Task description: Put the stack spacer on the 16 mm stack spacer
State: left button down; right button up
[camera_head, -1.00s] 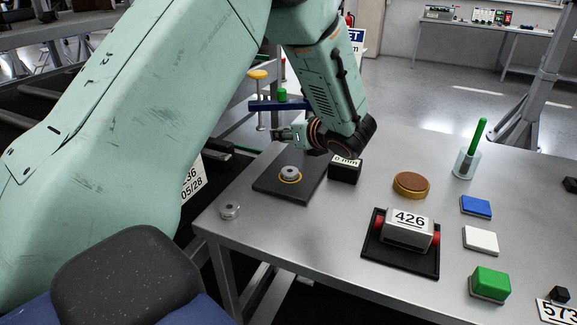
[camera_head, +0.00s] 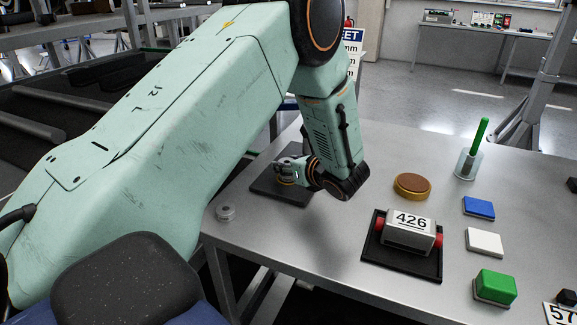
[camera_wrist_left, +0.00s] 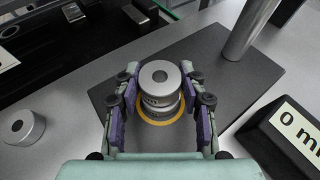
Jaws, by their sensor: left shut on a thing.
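My left gripper (camera_head: 288,170) is low over the black plate (camera_head: 264,188). In the left wrist view, its jaws (camera_wrist_left: 160,76) are on either side of a grey stack spacer (camera_wrist_left: 160,77) with a hole in its top, and are shut on it. Another grey spacer (camera_wrist_left: 161,112) shows directly below it, inside a yellow ring (camera_wrist_left: 178,117) on the plate. The two look roughly in line; I cannot tell whether they touch. A separate grey spacer (camera_head: 226,212) sits on the table near its left edge; it also shows in the left wrist view (camera_wrist_left: 22,127). My right gripper is not in view.
A black block labelled "0 mm" (camera_wrist_left: 296,136) stands beside the plate, and a metal post (camera_wrist_left: 248,28) rises behind it. A black tray with a "426" block (camera_head: 409,229), a brown disc (camera_head: 412,186) and coloured blocks lie to the right. The table's front middle is clear.

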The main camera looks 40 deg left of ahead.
pick_arm(q)
jog(key=shift+w+f, duration=0.1)
jog(key=shift+f, duration=0.05)
jog(key=shift+d, duration=0.1)
jog(key=c, duration=0.9)
grip_release()
jog(key=shift+f, duration=0.1)
jog(key=shift+c, duration=0.2)
jog(key=shift+o, duration=0.9)
